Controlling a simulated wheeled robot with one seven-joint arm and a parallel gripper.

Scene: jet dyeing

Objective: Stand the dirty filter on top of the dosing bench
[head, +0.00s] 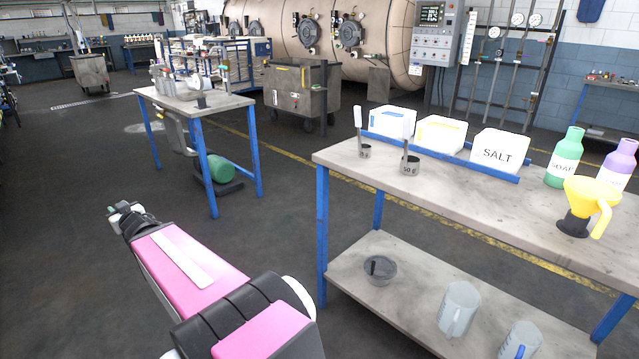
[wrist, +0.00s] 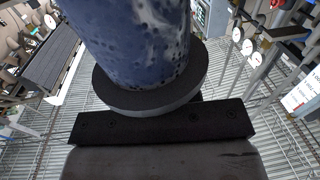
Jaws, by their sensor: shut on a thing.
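The dirty filter (wrist: 130,40) fills the top middle of the wrist view, a blue, blotched and perforated cylinder with a dark round collar at its near end. My gripper (head: 120,212) is shut on it; a black jaw bar shows close below the collar in the wrist view (wrist: 160,123). In the head view my gripper is at the left, out over the open floor, and I cannot make out the filter there. The dosing bench (head: 440,200) stands at the right, apart from my gripper, with a grey top on blue legs.
On the dosing bench stand white boxes (head: 498,150) in a blue rail, two scoops, a green bottle (head: 566,158), a purple bottle and a yellow funnel (head: 588,196). Jugs stand on its lower shelf. Its front-left top is clear. Another bench (head: 225,101) stands beyond my gripper.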

